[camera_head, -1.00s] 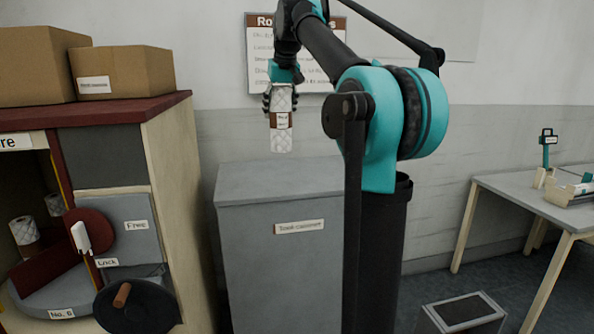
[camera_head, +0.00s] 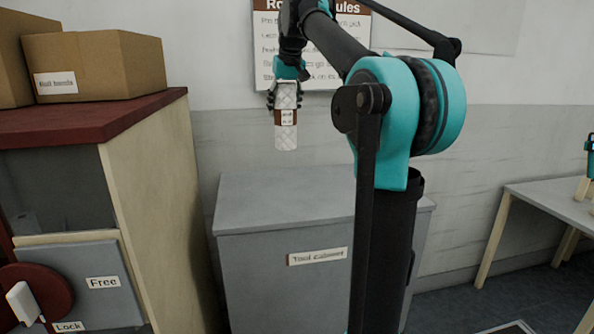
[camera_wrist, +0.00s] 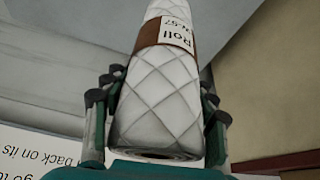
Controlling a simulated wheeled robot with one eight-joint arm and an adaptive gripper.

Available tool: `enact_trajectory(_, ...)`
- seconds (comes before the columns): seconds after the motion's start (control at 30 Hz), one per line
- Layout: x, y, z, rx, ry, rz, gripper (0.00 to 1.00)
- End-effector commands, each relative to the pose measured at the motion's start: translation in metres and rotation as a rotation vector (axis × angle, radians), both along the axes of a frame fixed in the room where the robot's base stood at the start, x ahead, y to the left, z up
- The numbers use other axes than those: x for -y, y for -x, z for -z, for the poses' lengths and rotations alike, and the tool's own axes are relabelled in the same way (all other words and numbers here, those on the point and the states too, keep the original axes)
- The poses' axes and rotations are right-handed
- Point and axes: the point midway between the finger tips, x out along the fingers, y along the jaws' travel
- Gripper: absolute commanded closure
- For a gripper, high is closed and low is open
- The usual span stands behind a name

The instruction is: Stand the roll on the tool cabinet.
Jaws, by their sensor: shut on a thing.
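The roll (camera_head: 286,133) is white and quilted with a brown labelled band, and hangs upright above the tool cabinet, clear of its top. My gripper (camera_head: 285,92) is shut on the roll's upper end. In the wrist view the roll (camera_wrist: 165,95) fills the middle, with the fingers of my gripper (camera_wrist: 158,115) on both sides; its label reads "Roll" and part of a number. The tool cabinet (camera_head: 275,215) is a grey box with a bare flat top and a label on its front. My arm hides part of its right side.
A wooden shelf unit (camera_head: 160,180) with a dark red top stands left of the cabinet, bearing cardboard boxes (camera_head: 100,65). It has a red knob (camera_head: 45,295) and a "Free" label. A table (camera_head: 560,205) stands at the right. A rules poster (camera_head: 310,45) hangs on the wall behind.

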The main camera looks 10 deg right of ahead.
Motion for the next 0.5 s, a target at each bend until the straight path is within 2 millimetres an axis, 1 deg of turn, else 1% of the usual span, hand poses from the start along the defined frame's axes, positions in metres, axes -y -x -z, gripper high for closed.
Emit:
enact_trajectory(0.03, 0.000, 0.000, 0.013, 0.000, 0.000, 0.000, 0.72)
enact_trajectory(0.1, 0.000, 0.000, 0.030, 0.000, 0.000, 0.000, 0.72)
enact_trajectory(0.3, 0.000, 0.000, 0.079, 0.000, 0.000, 0.000, 0.72)
enact_trajectory(0.4, 0.000, 0.000, 0.102, 0.000, 0.000, 0.000, 0.72)
enact_trajectory(0.5, 0.000, 0.001, 0.121, 0.000, 0.000, 0.000, 0.72)
